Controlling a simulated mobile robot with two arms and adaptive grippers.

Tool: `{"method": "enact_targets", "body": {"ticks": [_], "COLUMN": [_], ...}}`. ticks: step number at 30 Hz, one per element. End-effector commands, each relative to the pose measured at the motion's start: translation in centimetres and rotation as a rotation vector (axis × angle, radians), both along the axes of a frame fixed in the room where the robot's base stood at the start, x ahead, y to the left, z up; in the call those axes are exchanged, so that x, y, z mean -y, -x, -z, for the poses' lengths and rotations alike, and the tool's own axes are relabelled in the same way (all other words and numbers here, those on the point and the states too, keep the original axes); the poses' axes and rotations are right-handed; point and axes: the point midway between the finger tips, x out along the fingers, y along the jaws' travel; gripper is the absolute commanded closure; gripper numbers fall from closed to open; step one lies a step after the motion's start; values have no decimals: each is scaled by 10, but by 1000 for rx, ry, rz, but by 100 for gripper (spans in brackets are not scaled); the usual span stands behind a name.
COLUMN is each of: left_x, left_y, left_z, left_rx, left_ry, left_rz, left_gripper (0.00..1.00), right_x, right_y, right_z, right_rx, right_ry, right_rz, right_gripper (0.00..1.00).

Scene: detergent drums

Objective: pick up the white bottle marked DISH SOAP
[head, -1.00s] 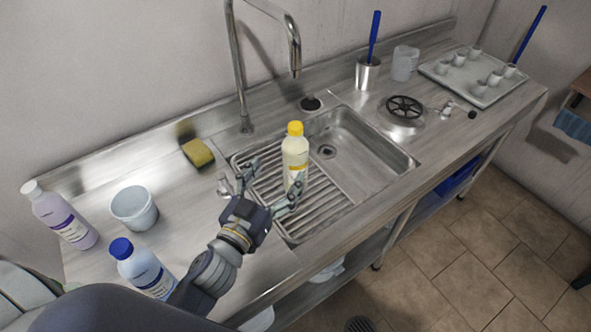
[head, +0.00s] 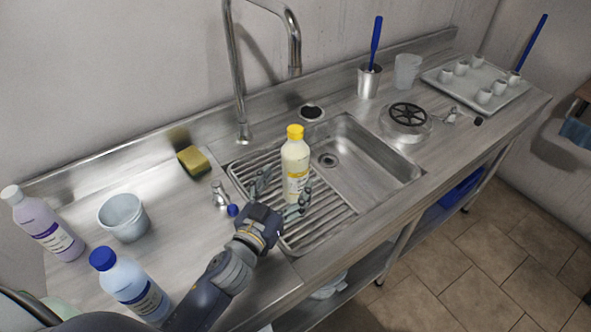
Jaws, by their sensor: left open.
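A cream-white bottle with a yellow cap and yellow label (head: 295,160) stands upright on the ribbed drainboard at the left of the sink. Its label is too small to read, so I cannot confirm DISH SOAP. My left gripper (head: 282,192) is open and low at the bottle's near side. One finger is to the left of the bottle, the other near its lower right. I cannot tell whether either finger touches it. My right gripper is not in view.
A blue-capped bottle (head: 127,283), a lilac bottle with a white cap (head: 42,220) and a grey-white tub (head: 124,219) stand at the left. A sponge (head: 194,160) lies behind. The tap (head: 240,85) rises behind the sink (head: 372,155). A tray of cups (head: 505,92) is far right.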

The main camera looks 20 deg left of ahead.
Motion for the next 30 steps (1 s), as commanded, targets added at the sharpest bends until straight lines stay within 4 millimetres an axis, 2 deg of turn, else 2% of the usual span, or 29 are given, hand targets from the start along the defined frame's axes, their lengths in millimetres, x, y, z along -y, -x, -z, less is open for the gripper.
{"method": "enact_targets", "body": {"ticks": [5,12,16,26,30], "left_x": [1,3,5,6,6], "left_y": [-9,-39,-52,-57,-57], "left_z": [-1,-7,-4,-2,-2], "left_rx": [0,0,0,-1,-1], "left_ry": [0,-1,1,1,1], "left_rz": [0,0,-1,0,0], "left_gripper": [22,22,22,22,54], "right_x": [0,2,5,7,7], "right_y": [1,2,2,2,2], "right_z": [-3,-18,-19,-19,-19], "right_rx": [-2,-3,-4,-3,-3], "right_ry": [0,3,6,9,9], "right_rz": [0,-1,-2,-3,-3], "right_gripper": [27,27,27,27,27]}}
